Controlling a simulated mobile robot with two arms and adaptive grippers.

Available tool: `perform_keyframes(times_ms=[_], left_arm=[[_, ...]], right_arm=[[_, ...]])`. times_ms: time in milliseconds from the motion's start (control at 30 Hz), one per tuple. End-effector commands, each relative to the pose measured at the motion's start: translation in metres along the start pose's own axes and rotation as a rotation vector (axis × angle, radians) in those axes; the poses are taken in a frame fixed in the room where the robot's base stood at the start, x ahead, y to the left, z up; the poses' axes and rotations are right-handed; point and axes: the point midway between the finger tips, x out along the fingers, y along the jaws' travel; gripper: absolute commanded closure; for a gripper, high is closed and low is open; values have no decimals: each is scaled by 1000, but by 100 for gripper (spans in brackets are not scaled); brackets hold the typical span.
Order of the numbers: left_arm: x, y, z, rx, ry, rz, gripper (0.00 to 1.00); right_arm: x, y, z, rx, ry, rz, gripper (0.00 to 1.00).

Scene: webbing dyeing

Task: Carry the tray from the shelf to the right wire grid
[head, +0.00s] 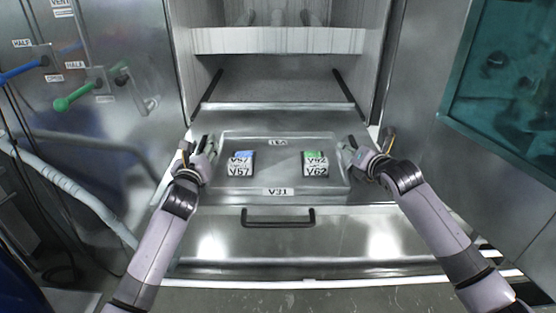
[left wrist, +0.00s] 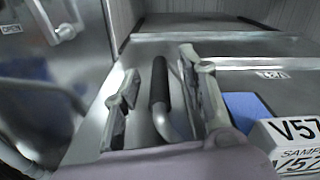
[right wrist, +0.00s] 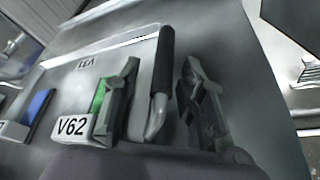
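The grey metal tray (head: 278,172) lies flat at the mouth of a steel cabinet, marked V31 on its front edge. It holds a blue-topped sample block V57 (head: 241,164) and a green-topped block V62 (head: 315,165). My left gripper (head: 203,152) is at the tray's left side; its open fingers stand either side of the black-gripped left handle (left wrist: 159,85), with gaps. My right gripper (head: 364,150) is at the right side, its open fingers either side of the right handle (right wrist: 166,65), with gaps. I cannot make out a wire grid.
Behind the tray is the cabinet opening with a pale crossbar (head: 278,41). A drawer front with a black pull handle (head: 278,224) is below it. Blue (head: 22,70) and green (head: 76,96) levers stick out at left. A teal window (head: 512,75) is at right.

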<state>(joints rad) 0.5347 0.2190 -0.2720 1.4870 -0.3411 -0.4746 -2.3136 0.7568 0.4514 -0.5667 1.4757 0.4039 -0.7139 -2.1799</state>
Motion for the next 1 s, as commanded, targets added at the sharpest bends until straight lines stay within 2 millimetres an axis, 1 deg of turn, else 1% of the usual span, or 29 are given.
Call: perform_keyframes(times_ms=[100,200,500,1000], left_arm=[[10,-1,0,-1,0,-1,61],[13,0,0,-1,0,-1,61],[14,0,0,-1,0,-1,61],[14,0,0,0,1,-1,95]], right_arm=[[10,0,0,2,0,0,63],[13,0,0,0,1,0,63],[14,0,0,0,0,1,63],[14,0,0,0,0,1,96]])
